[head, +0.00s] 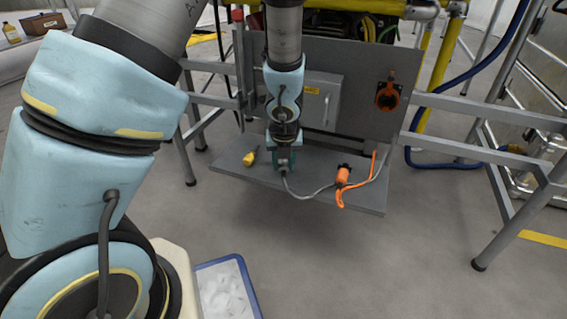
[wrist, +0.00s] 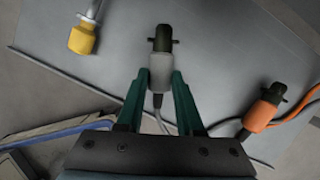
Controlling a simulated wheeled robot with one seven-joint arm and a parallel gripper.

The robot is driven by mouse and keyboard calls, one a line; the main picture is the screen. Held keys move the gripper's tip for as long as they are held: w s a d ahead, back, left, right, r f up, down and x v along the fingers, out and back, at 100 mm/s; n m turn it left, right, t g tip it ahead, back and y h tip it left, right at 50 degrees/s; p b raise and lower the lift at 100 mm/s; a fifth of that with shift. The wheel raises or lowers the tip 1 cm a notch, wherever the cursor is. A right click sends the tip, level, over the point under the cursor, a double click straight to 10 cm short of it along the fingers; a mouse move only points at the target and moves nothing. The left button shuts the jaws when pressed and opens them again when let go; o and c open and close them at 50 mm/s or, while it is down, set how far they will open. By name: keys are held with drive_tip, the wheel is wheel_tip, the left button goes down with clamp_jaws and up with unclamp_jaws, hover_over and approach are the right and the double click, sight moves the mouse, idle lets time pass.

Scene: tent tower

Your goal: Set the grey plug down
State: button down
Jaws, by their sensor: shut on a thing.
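The grey plug (wrist: 159,70) has a grey body and a black front end with side pins. In the wrist view my gripper (wrist: 160,80) has its two green fingers on either side of the grey body, shut on it. The plug's cable trails back between the fingers. In the head view my gripper (head: 283,158) is low over the grey shelf (head: 235,178), and the grey plug (head: 283,172) shows only in part at its fingertips. I cannot tell whether the plug touches the shelf.
A yellow plug (head: 250,157) lies left of my gripper on the shelf. An orange plug (head: 343,174) with an orange cable lies to the right. An orange socket (head: 388,95) and a grey box (head: 319,100) are on the upright panel behind. The shelf's front edge is close.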

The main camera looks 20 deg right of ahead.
drive_tip(key=shift+c, duration=2.3)
unclamp_jaws()
drive_tip(key=p+v, duration=0.7)
drive_tip(key=v, duration=0.3)
drive_tip(key=shift+r, duration=0.35)
drive_tip(key=shift+s, duration=0.1)
